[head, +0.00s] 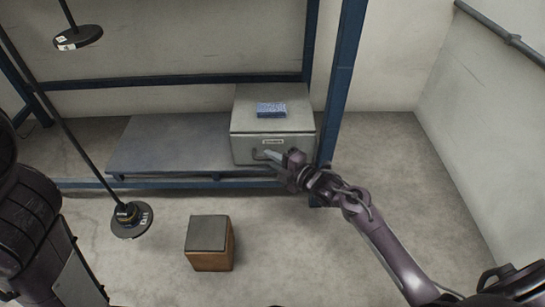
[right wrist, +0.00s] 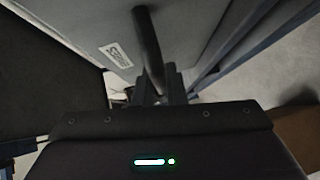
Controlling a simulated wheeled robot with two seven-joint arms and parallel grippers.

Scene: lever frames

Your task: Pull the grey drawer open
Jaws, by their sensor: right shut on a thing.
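The grey drawer (head: 248,149) is the front of a grey box-shaped cabinet standing on a low shelf in the head view. Its front carries a white label and a dark handle (head: 259,155). The drawer front looks flush with the cabinet. My right gripper (head: 273,157) reaches in from the lower right and is shut on the handle. In the right wrist view the dark bar handle (right wrist: 148,45) runs down between the fingers (right wrist: 160,95), beside the drawer front (right wrist: 85,25) with its label. My left gripper is not in view.
A blue box (head: 271,110) lies on top of the cabinet. A blue rack post (head: 343,75) stands close to its right. A wooden block with a grey top (head: 208,234) sits on the floor in front. The floor before the drawer is otherwise mostly clear.

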